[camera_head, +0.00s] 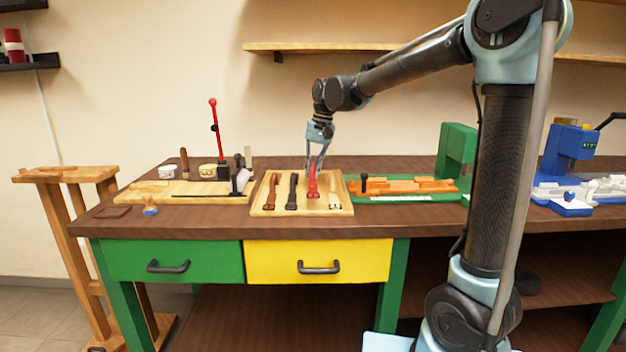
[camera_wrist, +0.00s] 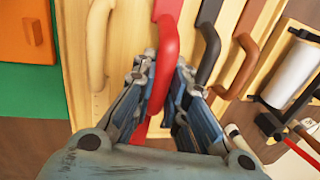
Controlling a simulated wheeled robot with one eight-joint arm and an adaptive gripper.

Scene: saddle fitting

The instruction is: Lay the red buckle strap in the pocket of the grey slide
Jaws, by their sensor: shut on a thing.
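The red buckle strap (camera_head: 313,188) is at the third place in the wooden tray (camera_head: 345,208), between a dark strap and a cream one. My gripper (camera_head: 316,165) is above it, pointing down, shut on the strap's upper part. In the wrist view the red strap (camera_wrist: 167,38) runs between the fingertips of my gripper (camera_wrist: 167,68). I cannot tell whether the strap is clear of the tray. A pale grey part (camera_head: 580,190) in front of the blue press at the right may be the grey slide; its pocket cannot be made out.
Brown (camera_head: 270,192), black (camera_head: 292,190) and cream (camera_head: 335,197) straps lie close beside it. Right of the tray is a green fixture (camera_head: 457,150) with orange blocks (camera_head: 405,186). The blue press (camera_head: 570,150) stands farther right. A red-handled lever tool (camera_head: 215,130) stands left.

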